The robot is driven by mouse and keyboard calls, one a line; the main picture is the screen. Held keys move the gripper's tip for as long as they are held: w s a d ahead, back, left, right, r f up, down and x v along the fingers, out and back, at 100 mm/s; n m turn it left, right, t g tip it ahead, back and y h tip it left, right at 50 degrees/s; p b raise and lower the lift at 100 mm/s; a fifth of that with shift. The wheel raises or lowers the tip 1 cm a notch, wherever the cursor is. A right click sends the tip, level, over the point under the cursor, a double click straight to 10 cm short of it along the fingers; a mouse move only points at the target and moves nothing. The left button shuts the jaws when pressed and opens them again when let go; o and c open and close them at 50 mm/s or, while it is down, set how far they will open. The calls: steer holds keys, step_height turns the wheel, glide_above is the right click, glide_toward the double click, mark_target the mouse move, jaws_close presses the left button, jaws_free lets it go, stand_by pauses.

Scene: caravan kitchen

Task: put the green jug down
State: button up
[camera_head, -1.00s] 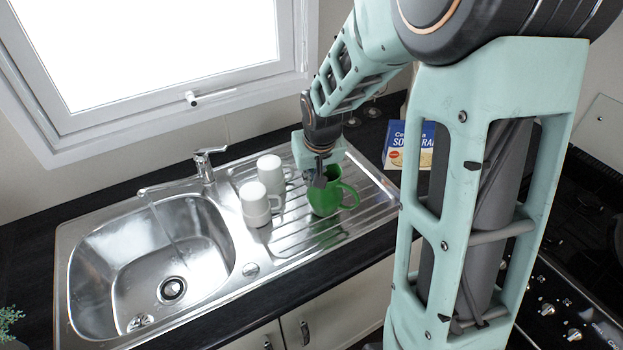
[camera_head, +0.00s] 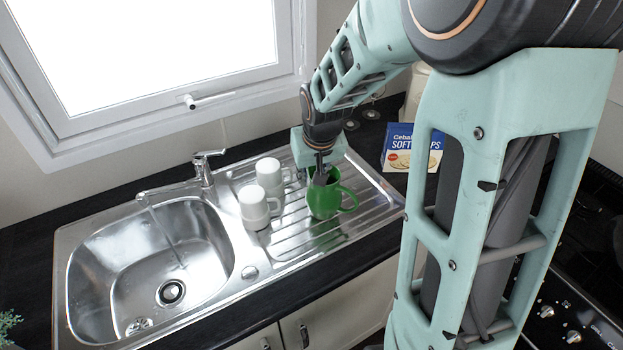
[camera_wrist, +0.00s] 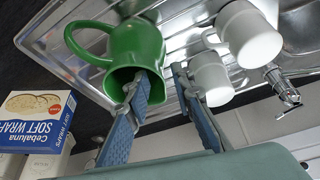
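The green jug (camera_head: 324,201) stands upright on the ribbed drainboard (camera_head: 341,230) of the sink, its handle to the right in the head view. In the wrist view the jug (camera_wrist: 134,46) shows its open mouth towards me. My gripper (camera_wrist: 160,84) is at the jug's rim. One finger reaches into the mouth and the other is outside the wall, with a visible gap between it and the jug. The fingers look apart, not clamped on the wall. In the head view, the jug's rim is partly hidden by my gripper (camera_head: 314,178).
Two white mugs (camera_head: 254,206) (camera_head: 270,174) stand close to the left of the jug. The sink basin (camera_head: 150,262) and tap (camera_head: 206,165) lie further left. A soft wraps box (camera_head: 411,148) stands behind right. The drainboard's front right part is clear.

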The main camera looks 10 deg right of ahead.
steer(key=v, duration=1)
steer(key=shift+s, duration=0.1)
